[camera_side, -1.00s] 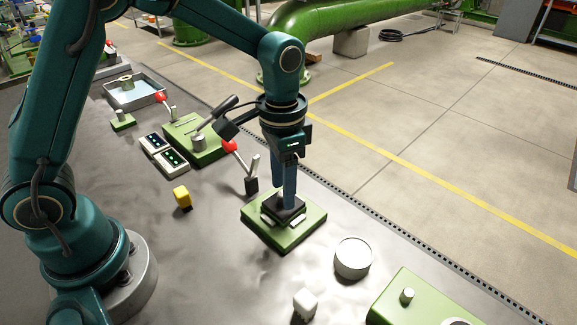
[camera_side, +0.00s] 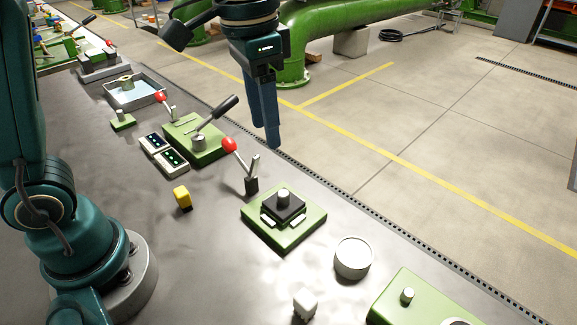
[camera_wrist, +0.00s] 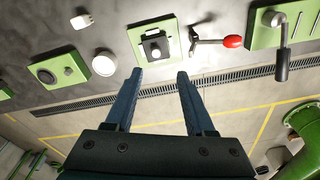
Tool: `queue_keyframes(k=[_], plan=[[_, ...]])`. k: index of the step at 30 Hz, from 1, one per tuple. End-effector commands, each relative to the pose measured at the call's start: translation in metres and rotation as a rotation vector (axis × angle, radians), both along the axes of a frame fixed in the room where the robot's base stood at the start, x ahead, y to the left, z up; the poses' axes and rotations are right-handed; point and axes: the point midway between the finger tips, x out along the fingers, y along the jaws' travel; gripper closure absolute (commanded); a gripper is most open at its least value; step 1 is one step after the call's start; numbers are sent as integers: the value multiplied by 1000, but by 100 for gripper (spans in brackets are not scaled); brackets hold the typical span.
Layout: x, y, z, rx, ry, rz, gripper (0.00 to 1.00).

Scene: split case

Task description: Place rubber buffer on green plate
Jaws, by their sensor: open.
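The green plate (camera_side: 284,230) lies on the grey bench, right of the middle in the side view. The rubber buffer (camera_side: 283,207), a black square pad with a light round knob on top, rests flat on the plate. Two light strips lie along the plate's near side, beside the pad. In the wrist view, the green plate (camera_wrist: 136,33) and the buffer (camera_wrist: 157,51) show beyond the fingertips. My gripper (camera_side: 272,145) is open and empty, raised well above the bench and apart from the buffer. Its two fingers (camera_wrist: 158,75) show spread in the wrist view.
A red-knobbed lever (camera_side: 240,160) stands just behind the plate. A white cylinder (camera_side: 352,259), a small white block (camera_side: 305,304) and a green fixture (camera_side: 420,300) lie at the near right. A yellow block (camera_side: 182,197) is to the left. Bare bench lies between them.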

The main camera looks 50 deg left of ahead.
Motion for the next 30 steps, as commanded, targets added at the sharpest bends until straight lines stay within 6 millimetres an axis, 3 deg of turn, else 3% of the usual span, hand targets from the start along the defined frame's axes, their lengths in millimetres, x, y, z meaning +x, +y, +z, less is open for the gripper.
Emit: queue_keyframes(k=[7,15,21,30], plan=[[-52,21,7,-34,-179,142,46],[-97,34,-15,-67,-342,268,46],[-109,37,-28,-80,-395,309,46],[-110,37,-29,-80,-398,314,46]])
